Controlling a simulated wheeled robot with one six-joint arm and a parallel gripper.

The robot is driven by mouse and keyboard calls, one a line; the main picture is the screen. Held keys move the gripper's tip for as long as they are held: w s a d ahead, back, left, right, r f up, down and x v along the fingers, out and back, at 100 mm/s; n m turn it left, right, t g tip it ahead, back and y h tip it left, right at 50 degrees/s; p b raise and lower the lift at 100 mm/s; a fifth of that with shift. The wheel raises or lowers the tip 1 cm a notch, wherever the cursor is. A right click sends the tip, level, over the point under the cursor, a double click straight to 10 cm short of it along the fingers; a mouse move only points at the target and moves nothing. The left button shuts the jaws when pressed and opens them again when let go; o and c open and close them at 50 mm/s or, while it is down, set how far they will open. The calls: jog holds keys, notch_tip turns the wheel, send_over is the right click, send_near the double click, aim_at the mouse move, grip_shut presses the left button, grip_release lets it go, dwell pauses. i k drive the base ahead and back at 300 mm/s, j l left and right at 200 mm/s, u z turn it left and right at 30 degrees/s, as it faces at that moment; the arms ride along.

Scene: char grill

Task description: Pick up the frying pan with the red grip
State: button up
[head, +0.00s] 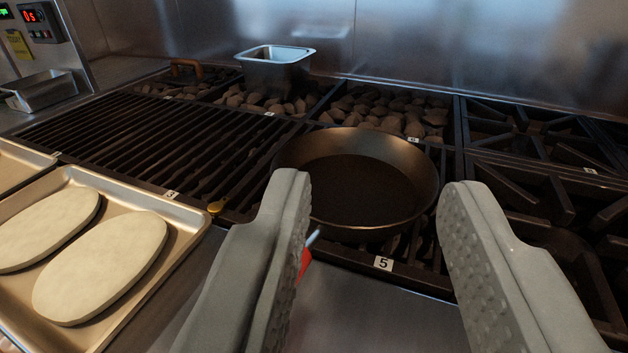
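The frying pan (366,185) is dark and round and sits upright on the grate above the label 5. Its red grip (304,262) points toward me at the pan's lower left. Most of the grip is hidden behind my gripper's left finger; only a bit of red and a light metal neck show. My gripper (373,195) is open, with its two grey ridged fingers spread wide in front of the pan. No object is visibly held between them. The grip shows just at the inner edge of the left finger; I cannot tell whether they touch.
A tray (185,221) with flat pale oval pieces (98,268) lies at left. A slatted grill (130,140) is behind it. A metal container (275,72) stands near the stones (385,108) at the back. Burner grates (540,190) are at right. The steel front ledge (370,325) is clear.

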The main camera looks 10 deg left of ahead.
aim_at(368, 186)
jog(key=k+j+u, duration=0.15)
jog(key=k+u, duration=0.15)
jog(key=k, duration=0.25)
jog(key=k+j+u, duration=0.35)
jog(key=k, duration=0.15)
jog(key=l, duration=0.1)
